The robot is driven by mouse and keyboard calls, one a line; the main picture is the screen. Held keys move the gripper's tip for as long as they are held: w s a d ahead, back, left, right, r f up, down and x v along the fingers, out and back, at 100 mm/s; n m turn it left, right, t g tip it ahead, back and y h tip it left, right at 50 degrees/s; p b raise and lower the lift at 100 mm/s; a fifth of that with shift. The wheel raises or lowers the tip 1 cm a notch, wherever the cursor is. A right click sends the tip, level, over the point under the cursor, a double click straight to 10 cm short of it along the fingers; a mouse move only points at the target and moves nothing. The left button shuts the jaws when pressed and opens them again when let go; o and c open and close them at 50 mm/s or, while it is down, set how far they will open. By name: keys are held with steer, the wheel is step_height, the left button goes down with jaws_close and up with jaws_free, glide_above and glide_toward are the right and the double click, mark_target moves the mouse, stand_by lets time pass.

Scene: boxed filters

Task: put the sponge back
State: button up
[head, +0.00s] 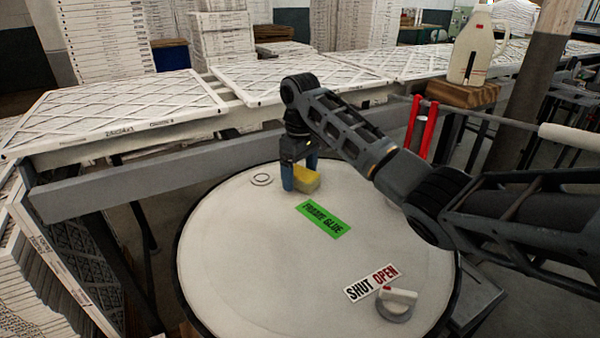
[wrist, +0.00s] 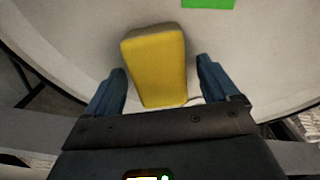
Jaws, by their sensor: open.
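The yellow sponge (head: 307,180) rests on the round white drum lid (head: 240,265), towards its far edge. It also shows in the wrist view (wrist: 156,65). My gripper (head: 299,172) points down at the sponge, with its blue fingers low near the lid. In the wrist view my gripper (wrist: 161,74) is open, with one finger on each side of the sponge. A gap shows between the sponge and each finger. The sponge's far side is partly hidden by the fingers in the head view.
The lid also bears a green "FRAME GLUE" label (head: 323,219), a "SHUT OPEN" label (head: 371,282), a white knob (head: 398,296) and a small pale ring (head: 262,179). A grey rail (head: 150,180) runs behind it. A white jug (head: 473,52) stands on a wooden block (head: 462,94).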

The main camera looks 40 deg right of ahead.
mark_target(300, 171)
step_height(300, 171, up, 12)
steer(key=p, duration=0.3)
stand_by(0.7)
